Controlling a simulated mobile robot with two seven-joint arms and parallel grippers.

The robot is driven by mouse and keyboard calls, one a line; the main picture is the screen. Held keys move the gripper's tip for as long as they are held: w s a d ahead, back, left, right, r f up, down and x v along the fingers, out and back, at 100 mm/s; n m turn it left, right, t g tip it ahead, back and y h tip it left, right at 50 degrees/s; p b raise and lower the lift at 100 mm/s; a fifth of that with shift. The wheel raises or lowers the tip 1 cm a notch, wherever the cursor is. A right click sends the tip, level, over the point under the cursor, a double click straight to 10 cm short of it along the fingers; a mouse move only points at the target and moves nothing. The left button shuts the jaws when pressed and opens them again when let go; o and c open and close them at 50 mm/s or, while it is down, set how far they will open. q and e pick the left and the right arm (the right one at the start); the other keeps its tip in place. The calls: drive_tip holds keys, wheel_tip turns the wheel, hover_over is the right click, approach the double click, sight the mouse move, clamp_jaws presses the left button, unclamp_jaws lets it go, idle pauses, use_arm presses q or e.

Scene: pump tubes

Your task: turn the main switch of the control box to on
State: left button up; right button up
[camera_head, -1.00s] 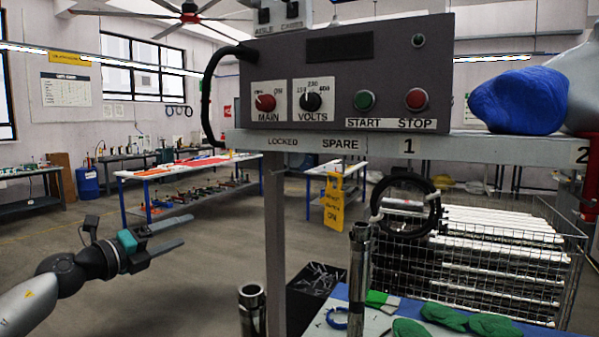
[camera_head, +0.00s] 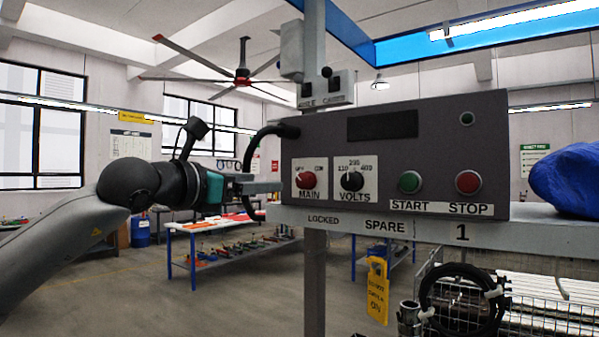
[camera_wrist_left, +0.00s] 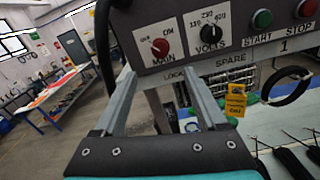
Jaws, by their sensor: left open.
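The grey control box (camera_head: 335,140) sits on a shelf, with its front panel facing me. Its red MAIN switch (camera_head: 306,180) is at the panel's lower left; its white mark appears to point up-left, toward the OFF label. The switch also shows in the left wrist view (camera_wrist_left: 161,54), beyond the fingertips. My left gripper (camera_head: 270,188) is open and empty, just left of the switch at about its height. In the left wrist view its two fingers (camera_wrist_left: 165,82) stand apart below the switch. Contact with the panel cannot be told. My right gripper is not in view.
The black VOLTS knob (camera_head: 352,181) is close right of MAIN, then the green START (camera_head: 410,182) and red STOP (camera_head: 468,182) buttons. A black cable (camera_head: 250,165) loops down left of the box. A yellow tag (camera_head: 377,290) hangs below the shelf.

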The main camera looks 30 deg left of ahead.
sight(302, 181)
use_arm(q)
drive_tip(key=w+p, duration=0.2)
drive_tip(key=w, duration=0.1)
drive_tip(key=w+p, duration=0.2)
drive_tip(key=w, duration=0.2)
drive_tip(key=w+d+p, duration=0.1)
drive_tip(key=w+p, duration=0.1)
drive_tip(key=w, duration=0.2)
drive_tip(key=shift+w+r+p, duration=0.1)
drive_tip(key=shift+p, duration=0.3)
drive_tip(key=shift+w, duration=0.7)
clamp_jaws()
